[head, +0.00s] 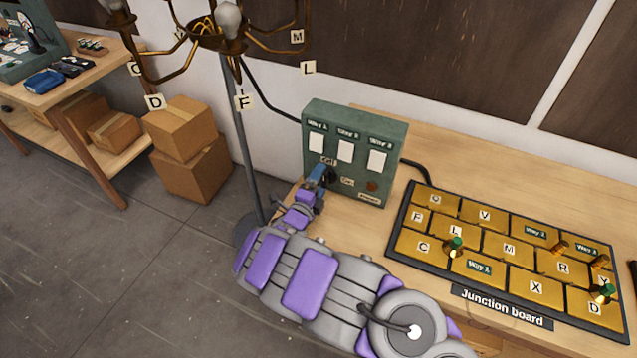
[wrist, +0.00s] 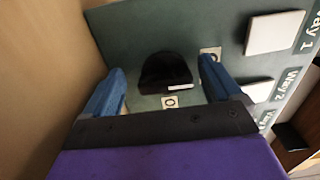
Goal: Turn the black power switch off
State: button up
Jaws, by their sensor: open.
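The black power switch (wrist: 166,71) is a dark rounded knob on the face of the green control box (head: 355,117). A short white mark shows at its lower right edge in the wrist view. A small label reading O (wrist: 170,102) sits just below it there, and another label (wrist: 210,54) is to its right. My gripper (head: 320,177) is at the lower left of the box face. In the wrist view my gripper (wrist: 161,68) is open, with one blue finger on each side of the switch. Gaps show between fingers and knob; whether the tips touch the panel is unclear.
White switches (head: 345,152) labelled by Way sit above on the box. A red-brown button (head: 372,186) is at its lower right. The junction board (head: 390,248) lies on the bench to the right. A brass lamp (head: 210,40) on a stand is at the left.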

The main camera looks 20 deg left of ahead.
jog(key=shift+d+r, duration=0.1)
jog(key=shift+d, duration=0.15)
jog(key=shift+s+d, duration=0.1)
jog(key=shift+s, duration=0.1)
jog(key=s+p, duration=0.1)
jog(key=s, duration=0.4)
jog(key=s+a+p, duration=0.1)
jog(key=s, duration=0.4)
jog(key=s+p, duration=0.2)
jog(key=s, duration=0.3)
jog(key=shift+s+a, duration=0.25)
jog(key=shift+a, duration=0.15)
jog(key=shift+s, duration=0.7)
jog(key=shift+a, duration=0.1)
